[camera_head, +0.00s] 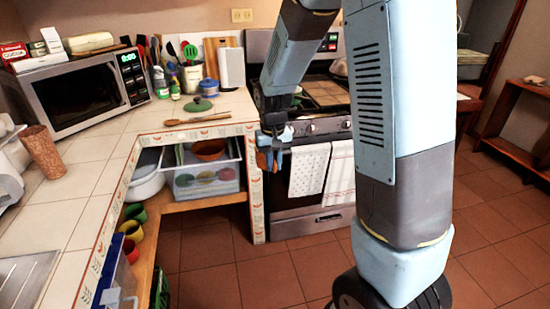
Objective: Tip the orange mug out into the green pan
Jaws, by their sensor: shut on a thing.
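My gripper (271,160) hangs at the oven's left front corner, beside the end of the tiled counter. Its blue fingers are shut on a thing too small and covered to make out. I cannot pick out an orange mug for certain. A green round piece (198,104) with a knob on top sits on the counter, left of and beyond my gripper. It looks like a lid or a lidded pan, and I cannot tell which. My arm hides part of the stove.
A wooden spoon (197,119) lies on the counter near the green piece. A microwave (85,92) and a brown tumbler (44,151) stand to the left. Coloured cups (131,230) and an orange bowl (208,149) are below the counter. The oven (312,185) stands behind my arm.

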